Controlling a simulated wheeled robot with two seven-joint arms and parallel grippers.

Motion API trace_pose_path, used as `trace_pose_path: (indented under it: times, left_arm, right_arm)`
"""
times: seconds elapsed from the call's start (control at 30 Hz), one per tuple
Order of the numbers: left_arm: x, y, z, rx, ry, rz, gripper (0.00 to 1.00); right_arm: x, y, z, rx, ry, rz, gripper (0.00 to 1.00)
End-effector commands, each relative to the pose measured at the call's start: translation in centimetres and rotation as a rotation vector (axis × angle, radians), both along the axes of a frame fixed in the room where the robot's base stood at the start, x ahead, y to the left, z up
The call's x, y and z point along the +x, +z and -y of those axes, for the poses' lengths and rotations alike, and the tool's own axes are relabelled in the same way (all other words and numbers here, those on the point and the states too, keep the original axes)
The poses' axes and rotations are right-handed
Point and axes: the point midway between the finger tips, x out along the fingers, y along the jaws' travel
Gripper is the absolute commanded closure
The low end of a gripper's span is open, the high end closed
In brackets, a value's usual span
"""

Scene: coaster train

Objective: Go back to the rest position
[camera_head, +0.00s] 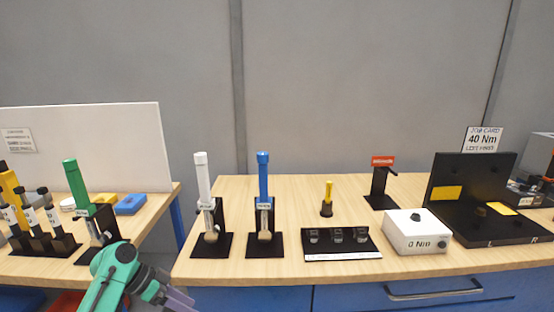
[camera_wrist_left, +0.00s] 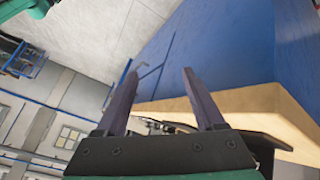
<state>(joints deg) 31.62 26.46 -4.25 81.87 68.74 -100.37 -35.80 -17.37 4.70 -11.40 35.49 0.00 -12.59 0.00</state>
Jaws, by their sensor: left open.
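My left gripper (camera_head: 178,300) shows at the bottom of the head view, low in front of the gap between the two benches, partly cut off by the frame edge. In the left wrist view its two fingers (camera_wrist_left: 160,95) stand apart with nothing between them. Past them are the wooden bench edge (camera_wrist_left: 240,103) and a blue bench side (camera_wrist_left: 220,50). My right gripper is not in view.
The main bench (camera_head: 285,268) carries a white-handled tool (camera_head: 203,180), a blue-handled tool (camera_head: 263,180), a black socket tray (camera_head: 340,253), a white box reading 0 Nm (camera_head: 417,232) and a black case (camera_head: 470,180). A green-handled tool (camera_head: 75,185) stands on the left bench.

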Motion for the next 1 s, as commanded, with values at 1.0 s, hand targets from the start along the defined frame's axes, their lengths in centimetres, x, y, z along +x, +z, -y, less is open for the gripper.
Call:
trace_pose_path:
  times: [1.0]
  left_arm:
    - [-20.9, -12.5, -0.4, 0.535, 0.720, -0.099, 0.30]
  right_arm:
    - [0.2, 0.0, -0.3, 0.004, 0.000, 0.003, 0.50]
